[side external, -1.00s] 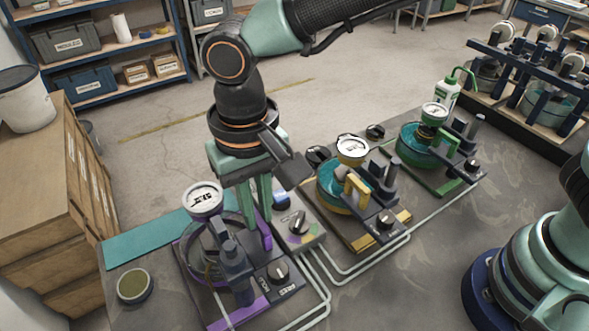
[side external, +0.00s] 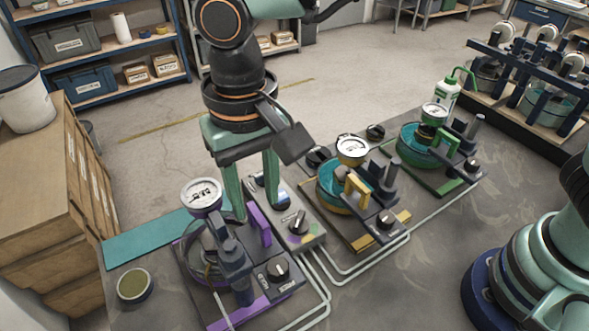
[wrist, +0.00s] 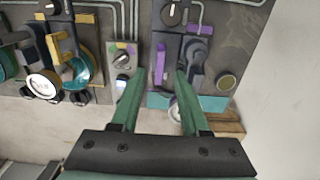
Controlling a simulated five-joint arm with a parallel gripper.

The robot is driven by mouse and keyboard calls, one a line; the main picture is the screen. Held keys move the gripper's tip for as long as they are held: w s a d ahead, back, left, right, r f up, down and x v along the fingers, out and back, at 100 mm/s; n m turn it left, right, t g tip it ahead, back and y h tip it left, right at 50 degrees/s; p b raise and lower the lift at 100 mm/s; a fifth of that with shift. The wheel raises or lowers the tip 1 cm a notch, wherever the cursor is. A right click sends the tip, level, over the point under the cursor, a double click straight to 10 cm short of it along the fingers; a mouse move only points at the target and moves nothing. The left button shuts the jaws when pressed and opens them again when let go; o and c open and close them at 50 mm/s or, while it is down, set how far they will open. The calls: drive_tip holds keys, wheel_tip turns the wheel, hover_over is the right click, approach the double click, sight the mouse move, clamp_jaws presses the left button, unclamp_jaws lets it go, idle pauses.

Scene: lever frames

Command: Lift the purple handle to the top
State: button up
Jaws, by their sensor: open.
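The purple handle (side external: 259,224) stands on the lever unit with the purple-edged base (side external: 238,314) at the front left of the bench. My gripper (side external: 257,211) is open, its two green fingers spread wide around the top of the handle or just above it. In the wrist view the purple handle (wrist: 160,62) shows between the two fingertips, with a gap on each side. The fingers hold nothing. A dark post and lever arm (side external: 235,262) stand in front of the handle and hide part of its mounting.
A unit with a yellow handle (side external: 356,190) and one with a green handle (side external: 444,146) stand to the right. A grey box with a knob (side external: 298,222) is close beside the purple unit. A white gauge (side external: 201,193) rises behind left. Pale pipes (side external: 375,264) run along the bench.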

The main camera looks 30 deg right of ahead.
wheel_tip(320, 180, up, 11)
drive_tip(key=shift+f, duration=0.2)
idle(0.6)
drive_tip(key=w+d+t+y, duration=0.15)
drive_tip(key=w+d, duration=0.25)
drive_tip(key=d, duration=1.2)
drive_tip(key=s+d+f+t, duration=0.2)
drive_tip(key=d, duration=0.6)
drive_tip(key=s+d+f+t+h, duration=0.1)
drive_tip(key=d+f+t, duration=0.1)
drive_tip(key=d, duration=0.7)
drive_tip(key=shift+s+f, duration=0.4)
drive_tip(key=shift+f, duration=0.2)
